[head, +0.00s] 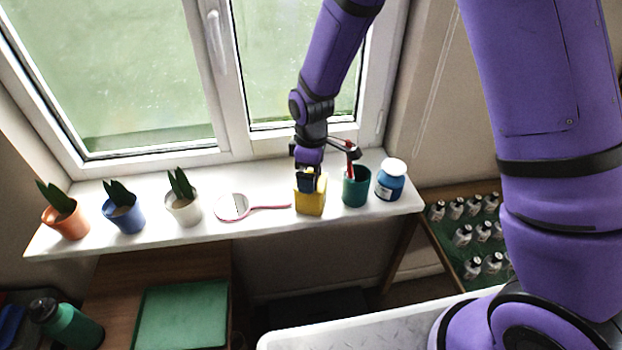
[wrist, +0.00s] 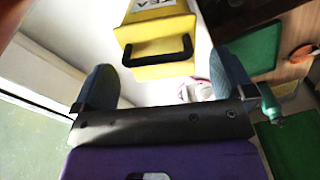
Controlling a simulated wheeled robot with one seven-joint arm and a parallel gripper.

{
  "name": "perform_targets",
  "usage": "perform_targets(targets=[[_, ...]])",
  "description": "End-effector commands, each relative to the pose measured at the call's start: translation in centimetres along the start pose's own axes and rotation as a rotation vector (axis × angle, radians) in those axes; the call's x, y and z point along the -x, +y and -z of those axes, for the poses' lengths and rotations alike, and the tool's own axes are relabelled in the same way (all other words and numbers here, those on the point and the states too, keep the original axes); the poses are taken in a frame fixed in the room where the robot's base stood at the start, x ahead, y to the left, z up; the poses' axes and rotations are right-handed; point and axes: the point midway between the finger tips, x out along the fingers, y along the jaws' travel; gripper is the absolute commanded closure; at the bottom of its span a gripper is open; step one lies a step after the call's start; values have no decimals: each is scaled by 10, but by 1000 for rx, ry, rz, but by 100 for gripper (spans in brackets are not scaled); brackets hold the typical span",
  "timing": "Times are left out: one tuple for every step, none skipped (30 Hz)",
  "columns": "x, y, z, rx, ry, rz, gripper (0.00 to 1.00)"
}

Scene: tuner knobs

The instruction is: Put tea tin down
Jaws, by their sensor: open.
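The tea tin (head: 311,200) is a yellow box standing on the white windowsill (head: 160,231), between the hand mirror and the teal cup. In the wrist view the tin (wrist: 156,40) shows a white label with "TEA" on it and a black handle (wrist: 157,52). My gripper (head: 306,180) is just above the tin in the head view. In the wrist view my gripper (wrist: 165,82) has its two blue-grey fingers spread wide, with the handle beyond the gap between them. Nothing is held. The tin's underside is not visible.
A hand mirror (head: 233,207) lies left of the tin. A teal cup (head: 355,190) with red-handled items and a blue jar (head: 390,182) stand close on its right. Three potted plants, including a white pot (head: 184,210), stand further left. The sill's front edge is near the tin.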

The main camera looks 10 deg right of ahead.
Motion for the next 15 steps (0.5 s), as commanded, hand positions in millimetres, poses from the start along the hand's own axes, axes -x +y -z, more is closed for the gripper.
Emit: perform_targets(targets=[[12, 1, 1, 0, 4, -3, 0], [18, 1, 1, 0, 5, -3, 0], [26, 1, 1, -1, 4, -3, 0], [33, 1, 0, -1, 4, -4, 0], [38, 1, 1, -1, 4, -3, 0], [46, 1, 1, -1, 4, -4, 0], [52, 1, 0, -1, 3, -3, 0], [56, 1, 0, -1, 3, -3, 0], [63, 1, 0, -1, 3, -3, 0], [67, 1, 0, -1, 3, -3, 0], [70, 1, 0, -1, 2, -2, 0], [75, 0, 0, 0, 1, -1, 0], [78, 0, 0, 0, 1, -1, 0], [80, 0, 0, 0, 2, -1, 0], [83, 0, 0, 0, 1, -1, 0]])
